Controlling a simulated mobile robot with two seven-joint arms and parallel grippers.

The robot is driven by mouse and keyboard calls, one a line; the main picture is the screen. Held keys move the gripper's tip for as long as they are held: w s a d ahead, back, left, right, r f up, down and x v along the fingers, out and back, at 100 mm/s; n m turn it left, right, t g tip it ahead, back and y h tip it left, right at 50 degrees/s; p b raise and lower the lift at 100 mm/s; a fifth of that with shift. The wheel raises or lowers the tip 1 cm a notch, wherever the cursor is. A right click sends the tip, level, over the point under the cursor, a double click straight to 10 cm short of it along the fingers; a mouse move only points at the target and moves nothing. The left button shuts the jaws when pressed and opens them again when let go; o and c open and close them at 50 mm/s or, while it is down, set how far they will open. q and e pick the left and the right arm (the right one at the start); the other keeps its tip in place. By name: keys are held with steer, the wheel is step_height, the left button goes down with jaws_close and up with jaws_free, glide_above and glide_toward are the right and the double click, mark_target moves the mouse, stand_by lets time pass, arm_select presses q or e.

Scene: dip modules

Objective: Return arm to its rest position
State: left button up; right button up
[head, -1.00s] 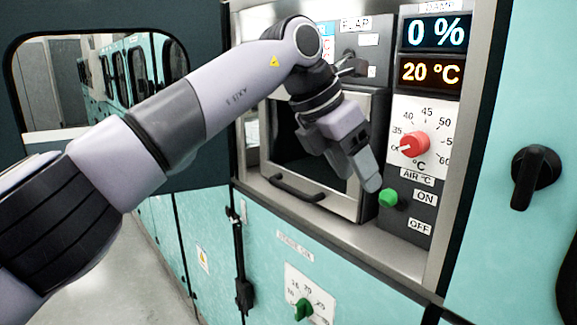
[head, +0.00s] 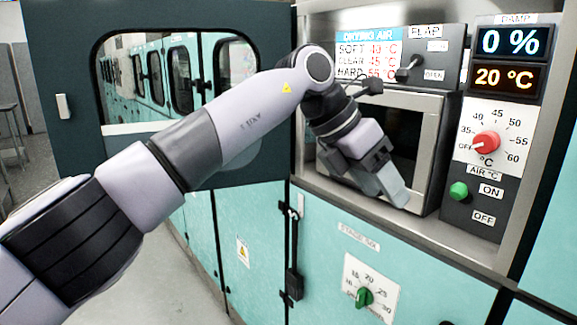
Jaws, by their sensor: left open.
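My left arm comes in from the left across the head view. Its gripper (head: 392,186) points down and to the right in front of the framed window of the steel panel. I see nothing held in it. The gap between its fingers is hard to make out from this side. The right gripper is not in view.
The panel has a red dial (head: 486,142), a green knob (head: 458,191), a flap lever (head: 410,68) and displays reading 0 % and 20 °C. A green stage knob (head: 364,297) sits below. A dark windowed door (head: 70,140) stands at left. Clear floor (head: 175,285) shows at bottom.

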arm_select(q)
steer(key=s+d+f+n+g+h, duration=0.35)
steer(key=d+f+h, duration=0.2)
steer(key=h, duration=0.45)
steer(key=w+a+f+n+t+y, duration=0.1)
steer(key=a+f+n+t+y, duration=0.2)
steer(key=a+f+n+t, duration=1.05)
steer(key=w+a+f+n+t+y, duration=0.3)
steer(key=a+f+n+t, duration=0.5)
steer(key=n, duration=1.1)
steer(key=s+a+f+n+g+y, duration=0.4)
steer(key=s+a+f, duration=0.4)
steer(key=s+f, duration=0.2)
steer(key=s+a+f+n+g+y, duration=0.4)
steer(key=s+a+f, duration=0.5)
steer(key=s, duration=0.3)
steer(key=f+n+y, duration=0.1)
steer(key=n, duration=0.1)
steer(key=shift+s+f+n, duration=0.3)
steer(key=shift+f+n, duration=0.05)
steer(key=shift+n, duration=0.05)
